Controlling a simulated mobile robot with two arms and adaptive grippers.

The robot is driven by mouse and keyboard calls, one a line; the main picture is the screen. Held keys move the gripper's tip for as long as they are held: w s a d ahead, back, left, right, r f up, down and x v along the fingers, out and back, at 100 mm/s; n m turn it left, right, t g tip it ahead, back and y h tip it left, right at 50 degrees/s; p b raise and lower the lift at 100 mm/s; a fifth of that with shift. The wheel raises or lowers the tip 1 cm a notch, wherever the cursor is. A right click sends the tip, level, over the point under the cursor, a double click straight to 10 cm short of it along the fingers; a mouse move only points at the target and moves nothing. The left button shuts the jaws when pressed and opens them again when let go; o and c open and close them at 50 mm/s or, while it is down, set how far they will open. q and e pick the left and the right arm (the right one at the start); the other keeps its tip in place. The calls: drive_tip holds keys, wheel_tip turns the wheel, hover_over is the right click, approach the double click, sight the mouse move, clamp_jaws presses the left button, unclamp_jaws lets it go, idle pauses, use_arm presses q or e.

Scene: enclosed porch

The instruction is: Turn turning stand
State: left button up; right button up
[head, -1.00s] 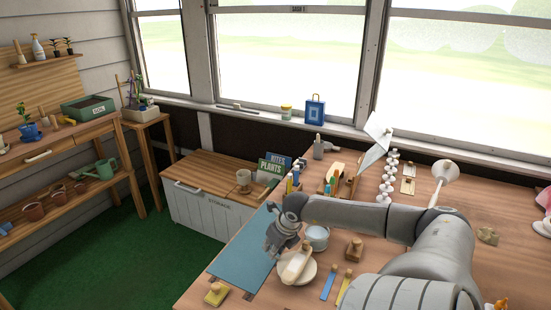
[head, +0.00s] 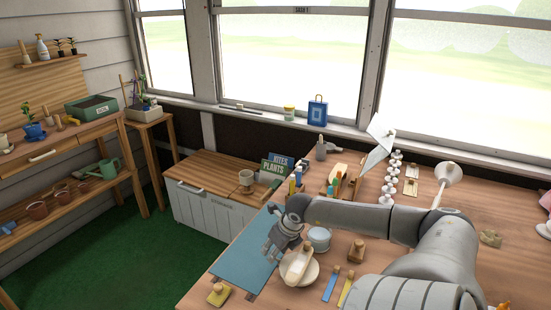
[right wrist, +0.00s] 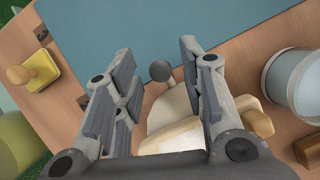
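The turning stand (head: 311,277) is a cream round disc on the workbench, with a pale oblong block (head: 297,265) lying on it. In the right wrist view the cream stand (right wrist: 176,105) shows beyond and between my fingers, with a dark round knob (right wrist: 161,70) at its edge. The lower part is hidden by my gripper. My right gripper (head: 274,252) is just left of and above the stand, pointing down. In the right wrist view its fingers (right wrist: 158,85) are spread apart with nothing visibly clamped. My left gripper is not in view.
A blue mat (head: 243,262) lies left of the stand. A light tin (head: 319,240), a wooden block with a knob (head: 356,251) and blue (head: 330,286) and yellow strips stand close by on the right. A yellow knobbed block (head: 218,294) lies at the front left.

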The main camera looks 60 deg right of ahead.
sight(286, 267)
drive_tip(key=shift+s, duration=0.1)
drive_tip(key=v, duration=1.2)
idle(0.9)
